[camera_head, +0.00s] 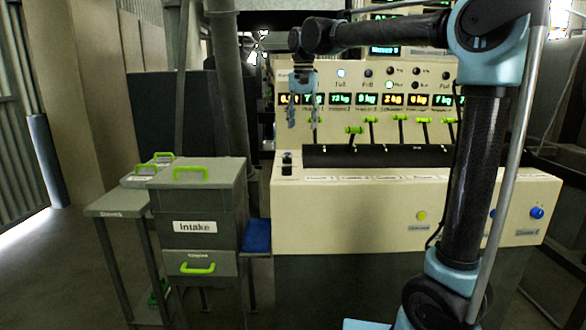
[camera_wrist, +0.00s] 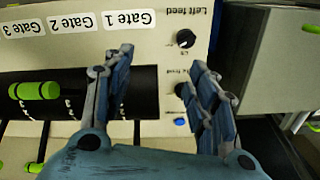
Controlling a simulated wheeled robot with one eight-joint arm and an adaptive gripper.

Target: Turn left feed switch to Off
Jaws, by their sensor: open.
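The left feed switch (camera_wrist: 185,38) is a small black round knob beside the upside-down "Left feed" label in the wrist view. A second dark knob (camera_wrist: 183,90) with a partly hidden label is lower in that picture, partly behind a finger. In the head view, the left feed switch (camera_head: 286,170) is on the left end of the cream console. My gripper (camera_wrist: 160,60) is open and empty, with the switch beyond its right fingertip in the wrist view. In the head view, my gripper (camera_head: 303,122) hangs above the console's left part, apart from the switches. The switch's setting is too small to read.
Green-handled levers (camera_head: 354,130) stand on the console right of my gripper. Lit displays (camera_head: 365,99) are behind. A blue button (camera_wrist: 180,121) is near the knobs. The grey Intake box (camera_head: 195,205) stands left of the console.

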